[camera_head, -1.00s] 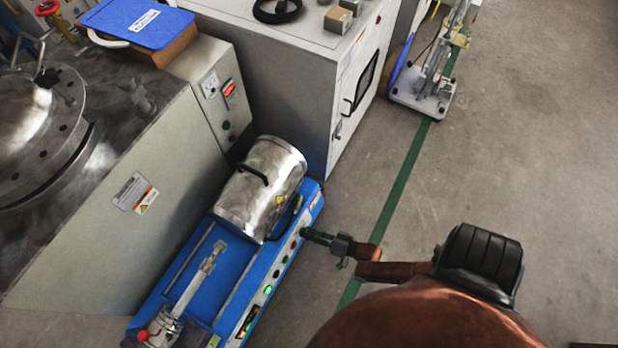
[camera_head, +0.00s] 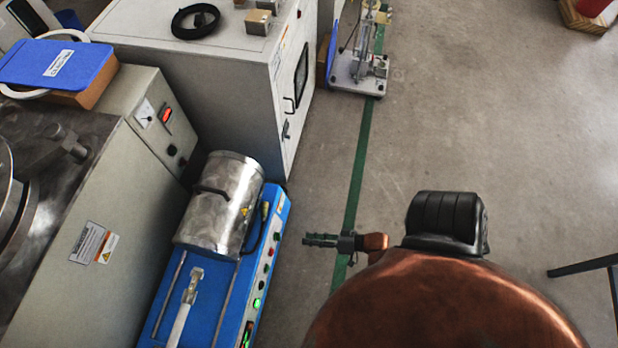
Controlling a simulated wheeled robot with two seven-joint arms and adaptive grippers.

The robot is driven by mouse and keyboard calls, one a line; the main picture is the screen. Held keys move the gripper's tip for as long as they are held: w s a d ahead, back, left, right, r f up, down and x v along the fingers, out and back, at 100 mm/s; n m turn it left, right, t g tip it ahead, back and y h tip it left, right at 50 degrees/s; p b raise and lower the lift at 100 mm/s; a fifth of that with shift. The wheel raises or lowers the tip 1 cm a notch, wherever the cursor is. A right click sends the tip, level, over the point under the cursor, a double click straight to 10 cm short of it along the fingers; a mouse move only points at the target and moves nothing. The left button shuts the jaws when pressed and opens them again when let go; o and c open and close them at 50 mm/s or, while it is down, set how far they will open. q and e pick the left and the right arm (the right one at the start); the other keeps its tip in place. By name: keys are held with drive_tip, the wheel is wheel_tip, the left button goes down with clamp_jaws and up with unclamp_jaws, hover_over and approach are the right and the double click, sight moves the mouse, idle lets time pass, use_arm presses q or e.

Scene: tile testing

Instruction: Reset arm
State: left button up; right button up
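My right gripper (camera_head: 318,240) shows as a small dark tool in the lower middle of the head view, over the floor beside the green line. It points left toward the blue machine (camera_head: 222,290) and stands apart from it, with floor between them. I see nothing held in it, but its fingers are too small to tell whether they are open or shut. My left gripper is not in view. The blue machine carries a silver metal drum (camera_head: 221,205) with a black handle, and lit green buttons along its right side.
A grey cabinet (camera_head: 225,75) stands at the upper left, with a black ring (camera_head: 195,21) on top. A control box (camera_head: 150,117) and a blue lid (camera_head: 55,64) are further left. A small stand (camera_head: 358,70) is at the back. The floor (camera_head: 480,120) to the right is mostly clear.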

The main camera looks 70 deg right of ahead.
idle(0.3)
